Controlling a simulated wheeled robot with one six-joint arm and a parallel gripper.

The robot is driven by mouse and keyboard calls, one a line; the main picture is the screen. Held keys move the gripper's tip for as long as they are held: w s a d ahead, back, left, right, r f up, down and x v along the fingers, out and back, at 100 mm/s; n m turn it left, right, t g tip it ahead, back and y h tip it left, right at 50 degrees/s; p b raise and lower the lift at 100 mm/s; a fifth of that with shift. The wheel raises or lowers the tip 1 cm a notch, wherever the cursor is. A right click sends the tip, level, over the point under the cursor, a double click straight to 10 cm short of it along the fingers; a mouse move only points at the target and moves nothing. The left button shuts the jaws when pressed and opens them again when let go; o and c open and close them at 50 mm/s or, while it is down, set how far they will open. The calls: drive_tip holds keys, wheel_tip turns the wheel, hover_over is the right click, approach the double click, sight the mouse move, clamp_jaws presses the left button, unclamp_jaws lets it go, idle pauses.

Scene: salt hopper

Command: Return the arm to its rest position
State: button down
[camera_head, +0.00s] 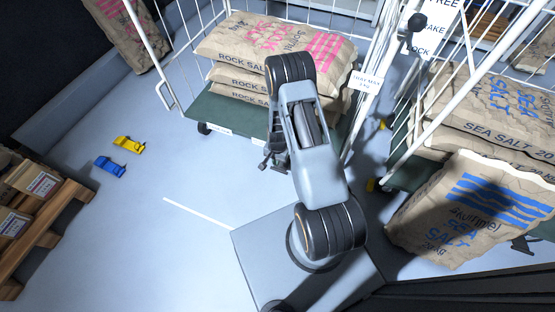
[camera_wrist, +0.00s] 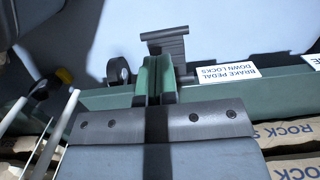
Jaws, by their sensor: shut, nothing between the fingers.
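My arm (camera_head: 315,160) stands in the middle of the head view, its grey upper link and dark ribbed joints in front of a cage trolley (camera_head: 235,112). In the head view the arm largely hides my gripper. In the wrist view my gripper (camera_wrist: 156,72) shows two green fingers close together, shut with nothing between them. They point toward a grey ribbed brake pedal (camera_wrist: 167,42) and overlap the trolley's green deck edge in the picture. I cannot tell whether they touch it.
Rock salt sacks (camera_head: 285,45) lie stacked on the trolley. A sea salt sack (camera_head: 475,212) leans by a second trolley at right. Yellow (camera_head: 128,145) and blue (camera_head: 109,166) items lie on the floor at left, near a wooden pallet (camera_head: 45,235). The left floor is mostly clear.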

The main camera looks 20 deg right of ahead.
drive_tip(key=shift+s+a+r, duration=0.15)
drive_tip(key=shift+r, duration=0.25)
idle(0.3)
drive_tip(key=a+r+n+t+p, duration=0.15)
drive_tip(key=r+p, duration=0.65)
drive_tip(key=r, duration=1.2)
drive_tip(key=a+r+n+t+p, duration=0.2)
drive_tip(key=r+p, duration=0.6)
drive_tip(key=r, duration=1.3)
drive_tip(key=s+a+r+n+p, duration=0.1)
drive_tip(key=s+r+p, duration=0.3)
drive_tip(key=r, duration=0.5)
drive_tip(key=s+a+r+n+p, duration=0.1)
drive_tip(key=s+r+n+p, duration=0.2)
drive_tip(key=r, duration=0.6)
drive_tip(key=s+r+n+p, duration=0.2)
drive_tip(key=s+r+p, duration=0.3)
drive_tip(key=r, duration=0.5)
drive_tip(key=shift+s+a+t+h+p, duration=0.3)
drive_tip(key=shift+s+a+t+p, duration=0.1)
drive_tip(key=shift+s, duration=0.1)
